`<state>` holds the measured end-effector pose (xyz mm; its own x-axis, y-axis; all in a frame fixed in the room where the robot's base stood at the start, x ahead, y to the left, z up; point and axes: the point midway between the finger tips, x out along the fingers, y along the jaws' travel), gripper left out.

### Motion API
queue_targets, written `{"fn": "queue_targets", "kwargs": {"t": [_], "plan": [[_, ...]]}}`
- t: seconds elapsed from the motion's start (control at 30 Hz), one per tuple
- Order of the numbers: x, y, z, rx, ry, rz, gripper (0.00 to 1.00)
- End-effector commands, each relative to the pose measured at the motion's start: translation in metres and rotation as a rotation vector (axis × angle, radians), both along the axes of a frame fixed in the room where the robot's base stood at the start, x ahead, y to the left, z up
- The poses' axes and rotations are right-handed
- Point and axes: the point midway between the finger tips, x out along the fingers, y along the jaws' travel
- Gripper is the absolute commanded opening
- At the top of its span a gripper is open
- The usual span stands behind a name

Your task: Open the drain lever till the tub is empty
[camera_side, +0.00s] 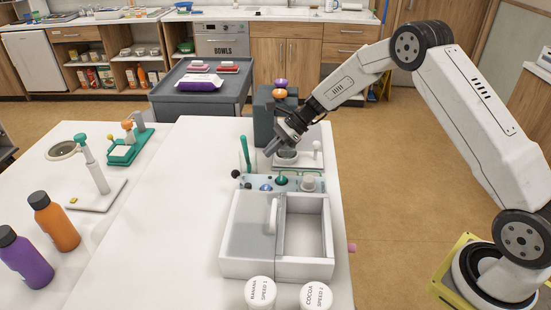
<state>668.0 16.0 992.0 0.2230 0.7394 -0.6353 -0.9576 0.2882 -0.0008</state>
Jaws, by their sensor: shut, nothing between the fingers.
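A white two-part tub (262,269) stands on the white table. Its left part has a flat cover with an upright handle (272,214); its right part looks open, and I cannot make out any liquid in it. A small pink piece (351,248) sticks out at the tub's right side. A green lever (245,153) stands upright behind the tub, left of my gripper. I cannot tell which of these is the drain lever. My gripper (270,153) is shut and empty, beside a dark grey machine and above the table, apart from the tub.
A panel (262,183) with several knobs lies behind the tub. Two white lidded jars (260,292) (316,296) stand in front of it. Orange (57,224) and purple (28,264) bottles stand at left. The table's middle left is clear.

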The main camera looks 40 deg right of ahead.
Motion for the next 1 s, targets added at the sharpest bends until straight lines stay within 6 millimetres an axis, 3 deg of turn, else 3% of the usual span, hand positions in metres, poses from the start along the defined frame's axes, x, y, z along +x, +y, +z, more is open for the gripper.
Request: {"fn": "queue_targets", "kwargs": {"t": [0.2,0.4,0.47,0.63,1.0], "plan": [[-0.004,-0.018,0.015,0.0,0.0,-0.002,0.0],[-0.005,-0.023,0.019,0.0,0.001,-0.001,0.0],[-0.005,-0.023,0.019,-0.001,0.001,-0.001,0.16],[-0.007,-0.018,0.017,-0.023,0.001,0.025,0.7],[-0.026,0.016,-0.001,-0.289,-0.021,0.323,0.72]]}}
